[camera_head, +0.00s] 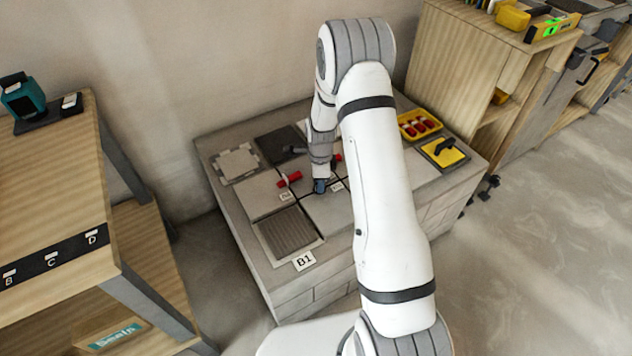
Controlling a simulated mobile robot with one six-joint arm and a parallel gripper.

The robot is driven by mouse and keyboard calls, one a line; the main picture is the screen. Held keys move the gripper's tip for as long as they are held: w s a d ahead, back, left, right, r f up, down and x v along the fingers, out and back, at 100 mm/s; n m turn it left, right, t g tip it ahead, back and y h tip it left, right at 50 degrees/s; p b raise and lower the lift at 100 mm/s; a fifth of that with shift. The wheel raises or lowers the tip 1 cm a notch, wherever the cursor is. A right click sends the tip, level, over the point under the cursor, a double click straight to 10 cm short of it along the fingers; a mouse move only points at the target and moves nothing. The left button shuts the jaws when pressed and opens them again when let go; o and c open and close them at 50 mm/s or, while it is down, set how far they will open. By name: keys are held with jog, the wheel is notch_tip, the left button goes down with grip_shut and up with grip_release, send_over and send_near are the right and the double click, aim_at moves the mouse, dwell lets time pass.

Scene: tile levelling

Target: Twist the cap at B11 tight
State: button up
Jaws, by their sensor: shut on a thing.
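The tiled block (285,290) stands in the middle, with a white label "B1" on its front edge. Light grey tiles lie on its top with dark joints between them. Red caps stand at the joints: one red cap (290,180) is left of my gripper, and a bit of another red cap (337,158) shows just right of my wrist. Small labels lie by the joints, too small to read surely. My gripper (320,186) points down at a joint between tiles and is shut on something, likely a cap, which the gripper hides.
A yellow tray (402,126) with red caps and a yellow float (443,152) lie at the block's right side. A dark ribbed tile (288,232) is near the front. A wooden shelf (60,200) stands left, a wooden cabinet (480,90) behind right.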

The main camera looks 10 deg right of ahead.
jog(key=shift+s+f+m, duration=0.2)
jog(key=shift+s+m, duration=0.1)
jog(key=shift+s, duration=0.1)
jog(key=o, duration=1)
jog(key=shift+w+r, duration=0.1)
jog(key=shift+c, duration=0.2)
jog(key=shift+r, duration=0.1)
jog(key=shift+w+r, duration=0.1)
jog(key=shift+r, duration=0.2)
notch_tip(320, 180, up, 7)
jog(key=shift+r+p, duration=0.1)
jog(key=shift+p, duration=0.75)
